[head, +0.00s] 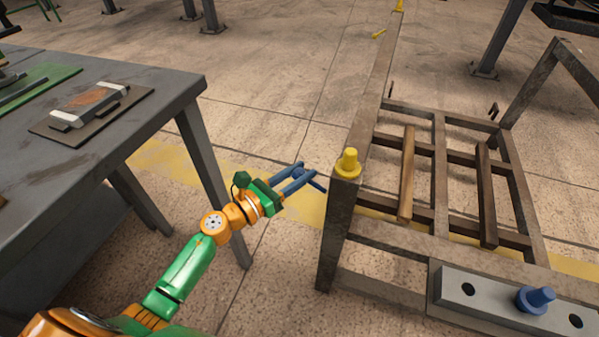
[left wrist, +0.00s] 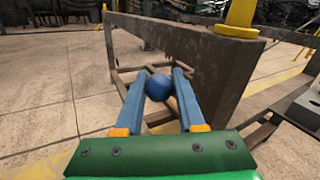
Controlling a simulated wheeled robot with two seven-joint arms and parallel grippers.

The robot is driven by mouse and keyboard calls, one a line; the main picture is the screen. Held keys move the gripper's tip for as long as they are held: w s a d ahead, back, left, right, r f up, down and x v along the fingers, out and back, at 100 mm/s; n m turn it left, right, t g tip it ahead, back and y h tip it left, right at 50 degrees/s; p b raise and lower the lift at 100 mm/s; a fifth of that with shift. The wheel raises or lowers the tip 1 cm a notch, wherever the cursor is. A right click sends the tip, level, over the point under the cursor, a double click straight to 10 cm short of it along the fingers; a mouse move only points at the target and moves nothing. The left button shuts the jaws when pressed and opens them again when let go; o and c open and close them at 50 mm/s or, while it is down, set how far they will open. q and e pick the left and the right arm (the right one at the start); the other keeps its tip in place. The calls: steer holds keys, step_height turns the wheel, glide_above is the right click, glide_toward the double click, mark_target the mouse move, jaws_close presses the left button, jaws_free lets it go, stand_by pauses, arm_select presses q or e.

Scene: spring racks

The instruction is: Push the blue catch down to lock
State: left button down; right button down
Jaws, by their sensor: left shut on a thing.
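The blue catch shows as a round blue knob (left wrist: 158,87) in the left wrist view, between the two blue fingers of my left gripper (left wrist: 160,76). The fingers are shut on it. In the head view my left gripper (head: 307,171) is beside the near left corner post of the rusty metal frame (head: 335,235), and a small blue piece, probably part of the catch (head: 319,186), shows at its fingertips. Most of the catch and how it joins the frame are hidden. My right gripper is not in view.
A yellow knob (head: 348,163) stands on the frame's near corner, just right of my gripper. A blue peg (head: 535,298) sits on a grey plate with holes (head: 467,290) at the lower right. A dark metal table (head: 160,85) stands at the left. Open floor lies between.

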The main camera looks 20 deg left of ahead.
arm_select(q)
steer(key=shift+f, duration=0.1)
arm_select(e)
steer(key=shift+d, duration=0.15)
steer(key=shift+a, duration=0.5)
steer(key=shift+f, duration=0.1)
